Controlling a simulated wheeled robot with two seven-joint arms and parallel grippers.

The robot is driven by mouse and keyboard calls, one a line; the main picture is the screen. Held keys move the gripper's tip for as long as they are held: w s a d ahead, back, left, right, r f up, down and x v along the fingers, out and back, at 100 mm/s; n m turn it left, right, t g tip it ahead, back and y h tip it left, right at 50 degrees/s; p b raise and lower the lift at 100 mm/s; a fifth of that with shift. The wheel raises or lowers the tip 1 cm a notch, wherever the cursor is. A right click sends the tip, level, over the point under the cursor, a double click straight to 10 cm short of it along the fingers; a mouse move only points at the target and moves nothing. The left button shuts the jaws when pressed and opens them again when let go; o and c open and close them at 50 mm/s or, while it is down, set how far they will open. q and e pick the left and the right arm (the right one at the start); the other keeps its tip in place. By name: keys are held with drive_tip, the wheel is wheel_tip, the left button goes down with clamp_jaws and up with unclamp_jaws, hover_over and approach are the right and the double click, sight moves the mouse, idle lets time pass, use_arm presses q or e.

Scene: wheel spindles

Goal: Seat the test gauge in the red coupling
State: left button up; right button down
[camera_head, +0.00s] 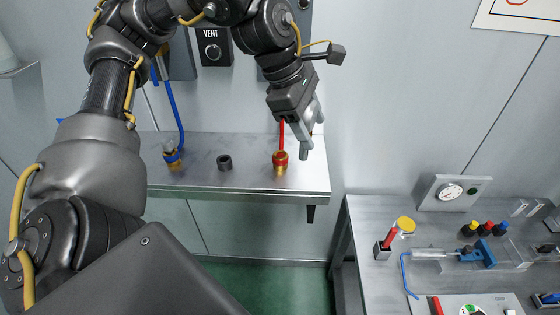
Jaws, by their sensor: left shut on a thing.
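The red coupling (280,159) is a brass fitting with a red ring, standing upright near the right end of the metal shelf. A thin red line (282,130) rises from it and goes out of sight behind my left gripper. My left gripper (307,140) points down just above and right of the red coupling. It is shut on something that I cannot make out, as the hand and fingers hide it. I see no loose test gauge that I can name for sure. My right gripper is not in view.
A dark ring (224,162) and a blue coupling (173,155) with a blue hose stand left on the metal shelf (250,182). At right, a bench holds a boxed dial (451,192), a red-handled tool in a block (386,247), and a blue vise (478,254).

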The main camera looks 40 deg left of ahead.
use_arm(q)
drive_tip(key=shift+a+r+m, duration=0.1)
drive_tip(key=shift+m, duration=0.2)
drive_tip(key=shift+w+a, duration=0.1)
drive_tip(key=shift+a, duration=0.25)
drive_tip(key=w+a+f+p, duration=0.3)
drive_tip(key=w+a+f, duration=0.3)
drive_tip(key=a+f, duration=0.3)
drive_tip(key=shift+w+a+f, duration=0.15)
drive_tip(key=shift+a, duration=0.85)
drive_tip(key=f+p, duration=0.2)
drive_tip(key=f, duration=0.1)
drive_tip(key=shift+a, duration=0.2)
drive_tip(key=shift+c, duration=0.4)
drive_tip(key=shift+w+f, duration=0.15)
drive_tip(key=shift+f, duration=0.3)
drive_tip(key=o, duration=1.2)
drive_tip(key=shift+c, duration=0.2)
drive_tip(key=shift+r, duration=0.15)
